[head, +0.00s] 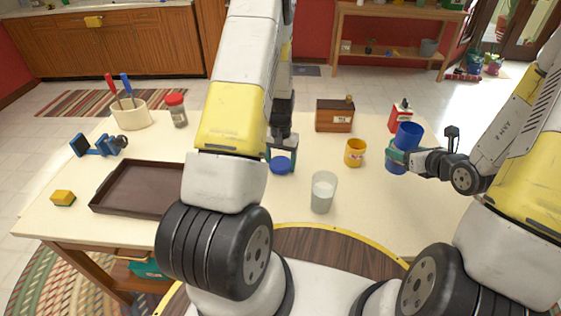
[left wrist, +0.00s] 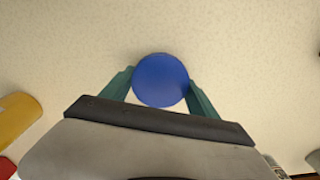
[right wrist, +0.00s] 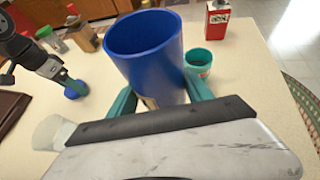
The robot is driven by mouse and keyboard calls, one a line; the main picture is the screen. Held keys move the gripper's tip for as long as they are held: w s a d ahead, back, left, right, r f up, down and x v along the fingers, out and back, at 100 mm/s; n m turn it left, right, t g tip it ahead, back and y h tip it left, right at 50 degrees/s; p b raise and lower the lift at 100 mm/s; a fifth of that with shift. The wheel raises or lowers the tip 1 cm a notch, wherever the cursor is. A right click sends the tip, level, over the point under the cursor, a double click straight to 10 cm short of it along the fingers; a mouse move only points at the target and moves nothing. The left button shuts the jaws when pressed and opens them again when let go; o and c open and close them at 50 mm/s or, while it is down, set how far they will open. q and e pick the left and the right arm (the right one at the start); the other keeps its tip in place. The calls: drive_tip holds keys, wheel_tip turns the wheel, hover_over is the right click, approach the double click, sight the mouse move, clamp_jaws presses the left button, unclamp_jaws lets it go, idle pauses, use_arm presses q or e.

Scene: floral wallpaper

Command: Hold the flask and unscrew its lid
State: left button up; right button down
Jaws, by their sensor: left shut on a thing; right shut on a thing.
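The blue flask (head: 408,134) is open at the top and stands near the table's right side, tilted slightly in the head view. My right gripper (head: 394,160) is shut around its body, and the right wrist view shows the flask (right wrist: 150,50) with its open mouth between the green fingers (right wrist: 160,95). The round blue lid (head: 281,165) is apart from the flask, left of it. My left gripper (head: 282,155) is shut on the lid, with a finger at each side in the left wrist view (left wrist: 160,80). Its height above the table is hard to tell.
Between the grippers stand a frosted glass (head: 323,192) and a yellow mug (head: 355,152). A wooden box (head: 335,115) and red canister (head: 401,117) are behind. A teal mug (right wrist: 199,64) is near the flask. A brown tray (head: 97,207) lies left. The table's front right is clear.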

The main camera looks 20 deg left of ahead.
use_arm(q)
drive_tip(key=o, duration=1.5)
drive_tip(key=shift+o, duration=0.2)
